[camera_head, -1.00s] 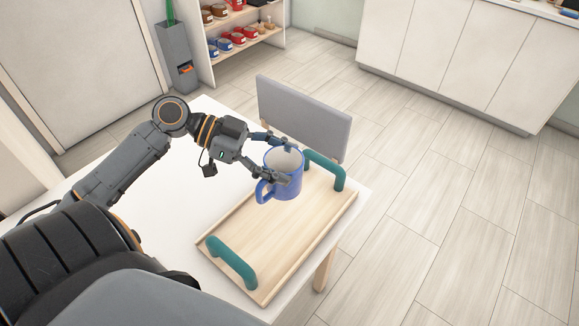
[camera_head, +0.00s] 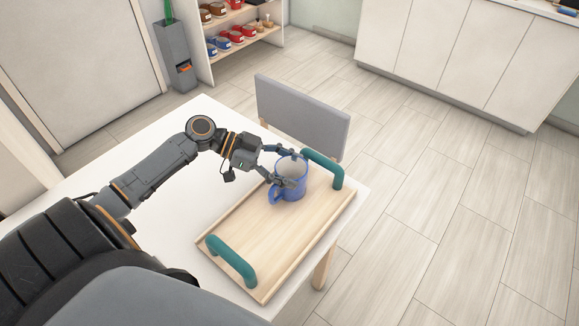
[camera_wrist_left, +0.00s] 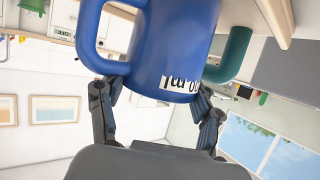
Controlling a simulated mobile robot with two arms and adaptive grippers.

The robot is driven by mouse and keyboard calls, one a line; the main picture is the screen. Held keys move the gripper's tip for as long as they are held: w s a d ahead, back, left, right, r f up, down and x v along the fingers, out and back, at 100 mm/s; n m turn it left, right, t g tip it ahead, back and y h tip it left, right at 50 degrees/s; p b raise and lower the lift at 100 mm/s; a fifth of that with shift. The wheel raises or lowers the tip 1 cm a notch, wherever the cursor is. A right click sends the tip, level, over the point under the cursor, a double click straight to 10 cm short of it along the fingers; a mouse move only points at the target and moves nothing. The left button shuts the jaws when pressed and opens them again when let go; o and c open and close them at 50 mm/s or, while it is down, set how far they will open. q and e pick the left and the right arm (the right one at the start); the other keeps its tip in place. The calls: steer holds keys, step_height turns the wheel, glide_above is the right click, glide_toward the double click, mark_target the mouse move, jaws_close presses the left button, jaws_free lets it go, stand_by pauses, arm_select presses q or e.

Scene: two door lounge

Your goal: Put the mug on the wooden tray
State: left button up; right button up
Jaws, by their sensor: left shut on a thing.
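The blue mug (camera_head: 291,188) is upright over the far end of the wooden tray (camera_head: 257,238), near the far green handle. I cannot tell whether its base touches the tray. My left gripper (camera_head: 292,168) is shut on the mug, with a finger on either side of its body. In the left wrist view the mug (camera_wrist_left: 178,50) fills the space between the fingers of the left gripper (camera_wrist_left: 158,105), and its handle and white lettering show. My right gripper is not in view.
The tray lies on a white table (camera_head: 168,205) and has two green handles (camera_head: 231,262). A grey chair (camera_head: 303,115) stands behind the table's far edge. A shelf with shoes (camera_head: 236,35) stands farther back. The near tray surface is clear.

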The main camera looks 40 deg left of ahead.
arm_select(q)
steer(key=o, duration=1.1)
steer(key=shift+f, duration=0.1)
steer(key=shift+o, duration=1.4)
steer(key=shift+r, duration=0.2)
steer(key=p+v, duration=0.1)
steer(key=v, duration=1.1)
steer(key=shift+f+p, duration=0.2)
steer(key=shift+p, duration=0.1)
